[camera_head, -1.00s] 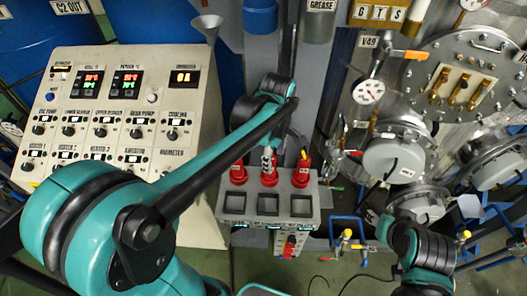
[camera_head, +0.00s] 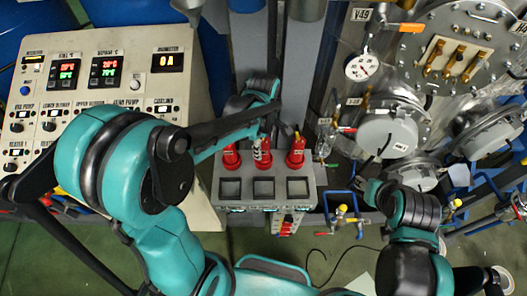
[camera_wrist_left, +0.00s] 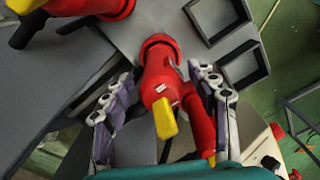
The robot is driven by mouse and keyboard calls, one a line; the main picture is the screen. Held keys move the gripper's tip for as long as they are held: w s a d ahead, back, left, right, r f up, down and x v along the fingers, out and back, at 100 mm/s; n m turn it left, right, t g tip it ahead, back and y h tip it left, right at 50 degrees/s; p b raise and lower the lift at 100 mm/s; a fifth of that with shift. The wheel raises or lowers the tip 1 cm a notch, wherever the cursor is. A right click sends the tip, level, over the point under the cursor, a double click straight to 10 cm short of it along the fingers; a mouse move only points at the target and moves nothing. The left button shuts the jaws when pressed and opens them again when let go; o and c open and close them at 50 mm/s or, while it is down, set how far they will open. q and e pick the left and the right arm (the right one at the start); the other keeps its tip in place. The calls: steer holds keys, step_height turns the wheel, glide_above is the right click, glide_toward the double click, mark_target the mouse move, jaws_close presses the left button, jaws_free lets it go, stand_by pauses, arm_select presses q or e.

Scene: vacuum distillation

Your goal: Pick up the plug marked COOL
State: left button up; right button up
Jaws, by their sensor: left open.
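My left gripper (camera_head: 262,148) is at the middle plug. In the left wrist view, its open fingers (camera_wrist_left: 163,105) stand on both sides of a red plug (camera_wrist_left: 155,85) with a small white label; whether they touch it is unclear.
A control console (camera_head: 120,45) stands at the left. Square empty sockets (camera_head: 263,187) lie in front of the plugs. A gauge (camera_head: 363,68) and round metal flanges (camera_head: 388,137) are at the right. Green floor shows in front.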

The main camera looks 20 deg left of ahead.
arm_select(q)
jaws_close()
stand_by(0.3)
